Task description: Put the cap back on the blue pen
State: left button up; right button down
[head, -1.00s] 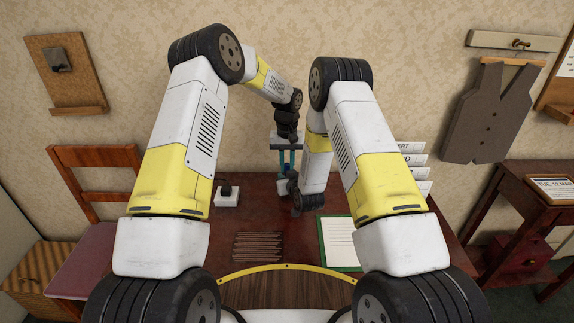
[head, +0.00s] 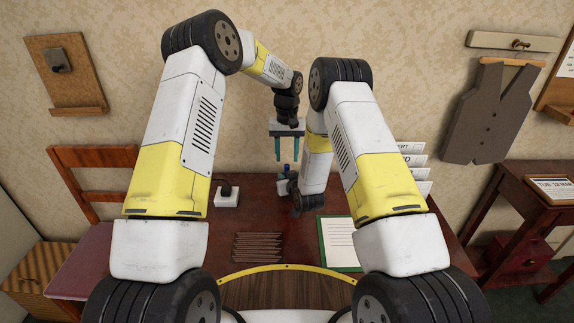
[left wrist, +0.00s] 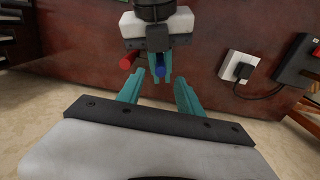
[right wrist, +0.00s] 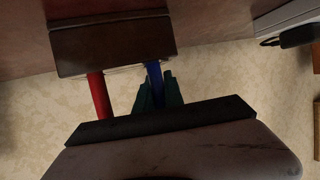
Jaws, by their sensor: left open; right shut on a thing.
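My left gripper (head: 287,158) is open and empty, above a small upright blue end (head: 287,168) in the head view. In the left wrist view this blue end (left wrist: 160,72) lies between the open fingers, some way beyond them, by the right gripper's teal fingers. In the right wrist view my right gripper (right wrist: 158,90) is shut on the blue pen (right wrist: 155,78), beside a dark wooden block (right wrist: 112,47). I cannot tell where cap and pen barrel meet. My right forearm hides much of this area in the head view.
A red pen-like rod (right wrist: 98,97) stands close beside the blue pen. A white socket box with a black plug (head: 227,196) sits to the left on the desk. Brown slats (head: 257,247) and a green-edged sheet (head: 338,243) lie nearer. Bare desk lies between them.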

pick_arm(q)
notch_tip(320, 180, up, 7)
jog(key=shift+f, duration=0.15)
pick_arm(e)
jog(key=c, duration=1.4)
grip_release()
jog(key=shift+o, duration=0.2)
jog(key=v, duration=0.7)
jog(key=shift+s+r, duration=0.15)
jog(key=shift+s, duration=0.25)
jog(key=shift+d, duration=0.1)
